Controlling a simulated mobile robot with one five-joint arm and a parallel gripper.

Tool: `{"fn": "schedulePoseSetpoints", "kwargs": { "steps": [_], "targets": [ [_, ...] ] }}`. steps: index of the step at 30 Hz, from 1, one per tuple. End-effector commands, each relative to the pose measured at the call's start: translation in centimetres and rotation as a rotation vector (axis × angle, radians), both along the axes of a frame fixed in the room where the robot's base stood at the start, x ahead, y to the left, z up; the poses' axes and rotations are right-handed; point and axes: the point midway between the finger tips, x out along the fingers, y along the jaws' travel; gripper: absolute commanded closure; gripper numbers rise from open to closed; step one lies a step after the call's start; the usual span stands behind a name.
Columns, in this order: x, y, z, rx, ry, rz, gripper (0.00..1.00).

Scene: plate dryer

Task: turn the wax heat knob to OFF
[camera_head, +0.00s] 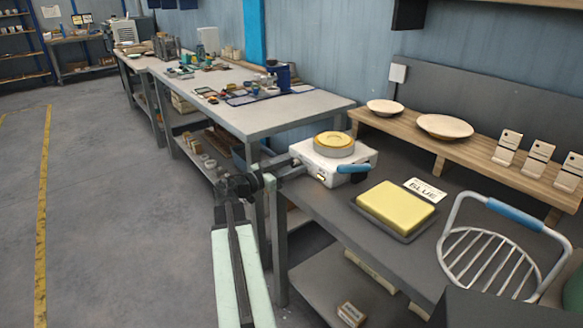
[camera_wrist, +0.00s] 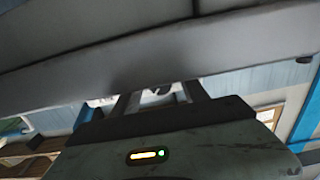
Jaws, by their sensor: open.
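Nothing is held.
A yellow slab on a dark tray (camera_head: 398,211) lies right of the heater, beside a "BLUE" card (camera_head: 425,190). A wire rack (camera_head: 490,262) with a blue grip stands nearer. A wooden shelf (camera_head: 470,160) holds plates behind. Open floor lies left.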

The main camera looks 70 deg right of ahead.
Motion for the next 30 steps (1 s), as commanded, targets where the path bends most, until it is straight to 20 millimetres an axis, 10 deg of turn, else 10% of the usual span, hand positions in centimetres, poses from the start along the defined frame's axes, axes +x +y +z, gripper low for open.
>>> {"fn": "schedulePoseSetpoints", "kwargs": {
  "steps": [3,9,30],
  "targets": [
    [0.02,0.03,0.00,0.000,0.000,0.000,0.53],
    [0.04,0.05,0.00,0.000,0.000,0.000,1.00],
    [0.07,0.07,0.02,0.213,0.334,0.001,1.00]
  ]
}}
